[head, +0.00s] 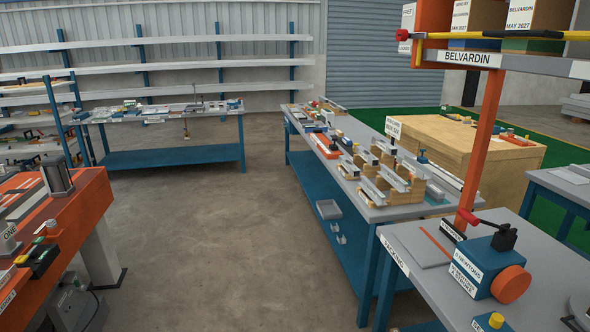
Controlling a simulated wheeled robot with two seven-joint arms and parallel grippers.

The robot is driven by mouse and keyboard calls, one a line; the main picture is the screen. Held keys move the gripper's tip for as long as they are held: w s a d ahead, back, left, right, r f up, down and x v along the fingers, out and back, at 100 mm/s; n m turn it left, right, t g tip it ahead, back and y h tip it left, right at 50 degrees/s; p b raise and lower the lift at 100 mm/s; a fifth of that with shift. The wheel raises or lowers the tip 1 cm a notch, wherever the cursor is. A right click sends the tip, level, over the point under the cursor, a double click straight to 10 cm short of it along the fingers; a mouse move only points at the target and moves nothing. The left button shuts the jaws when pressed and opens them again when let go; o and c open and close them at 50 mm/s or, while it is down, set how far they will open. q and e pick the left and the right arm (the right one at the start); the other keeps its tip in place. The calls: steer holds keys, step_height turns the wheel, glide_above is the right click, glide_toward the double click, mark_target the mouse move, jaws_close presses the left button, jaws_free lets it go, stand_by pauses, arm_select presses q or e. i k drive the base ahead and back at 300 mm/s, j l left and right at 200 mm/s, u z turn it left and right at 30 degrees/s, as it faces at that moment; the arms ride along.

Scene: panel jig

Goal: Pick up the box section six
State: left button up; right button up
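Several light grey metal lengths (392,179) rest on stepped wooden blocks (391,197) at the near end of the blue-legged middle table (408,212). They may be box sections. I cannot read any number on them, so I cannot tell which one is box section six. Neither of my grippers is in view.
An orange bench (72,222) with a label "ONE" stands at the left. A grey packing bench (440,262) with a blue device (485,267) is at the near right. A wooden crate (465,150) stands behind the middle table. The concrete floor (225,235) between is clear.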

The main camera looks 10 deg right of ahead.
mark_target(368, 157)
steer(key=i+j+z, duration=0.3)
steer(key=i+z, duration=0.15)
steer(key=i, duration=0.15)
steer(key=i+j+z, duration=0.85)
steer(key=i+j, duration=0.15)
steer(key=j, duration=0.15)
steer(key=k+j, duration=0.15)
steer(key=j, duration=0.2)
steer(key=k+j, duration=0.15)
steer(key=j, duration=0.2)
